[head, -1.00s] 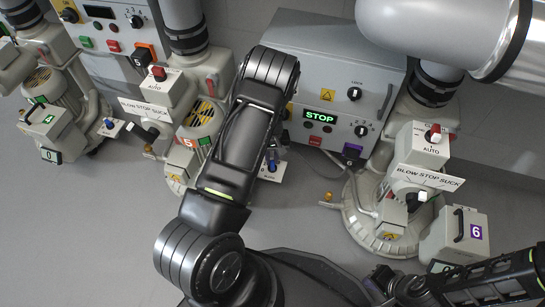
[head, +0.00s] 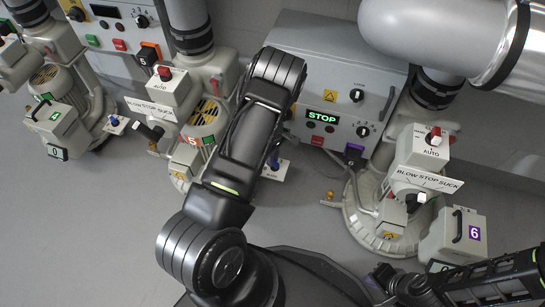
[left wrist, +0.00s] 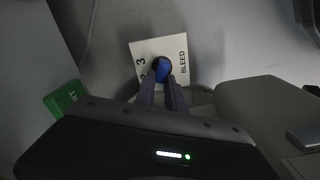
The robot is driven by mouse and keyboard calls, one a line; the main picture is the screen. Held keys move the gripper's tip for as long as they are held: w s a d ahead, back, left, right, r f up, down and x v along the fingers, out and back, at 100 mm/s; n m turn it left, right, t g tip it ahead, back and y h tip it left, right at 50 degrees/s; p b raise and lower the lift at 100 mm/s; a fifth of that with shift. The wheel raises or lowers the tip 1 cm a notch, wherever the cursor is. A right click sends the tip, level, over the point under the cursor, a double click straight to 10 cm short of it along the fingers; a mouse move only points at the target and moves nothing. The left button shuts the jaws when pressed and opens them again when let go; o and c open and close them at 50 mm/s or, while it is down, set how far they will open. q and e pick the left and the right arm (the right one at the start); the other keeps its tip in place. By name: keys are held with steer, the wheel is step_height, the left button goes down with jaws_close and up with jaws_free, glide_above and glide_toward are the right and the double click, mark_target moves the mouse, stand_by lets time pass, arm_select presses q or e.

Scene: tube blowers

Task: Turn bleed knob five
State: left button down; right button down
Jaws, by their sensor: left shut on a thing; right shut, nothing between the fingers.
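The blue bleed knob (left wrist: 163,70) stands on a white plate (left wrist: 144,48) marked BLEED in the left wrist view. In the head view the blue knob (head: 275,160) shows at the right edge of my left forearm. It is beside the blower with the red 5 tag (head: 195,141). My left gripper (left wrist: 164,80) is shut on the knob, one finger on each side. Its fingers are hidden behind my arm in the head view. My right gripper (head: 384,280) is shut and empty at the lower right, away from the knob.
A grey control box (head: 335,70) with a green STOP display stands behind my left arm. Blower 6 (head: 415,170) stands at the right, close to my right gripper. Another blower (head: 60,100) is at the far left. Grey floor is open at the lower left.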

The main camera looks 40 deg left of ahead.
stand_by(0.4)
arm_select(q)
steer(key=c, duration=1.4)
jaws_free()
steer(key=shift+r, duration=0.1)
step_height(320, 180, up, 8)
steer(key=p, duration=0.3)
steer(key=shift+f, duration=0.2)
steer(key=shift+s, duration=0.1)
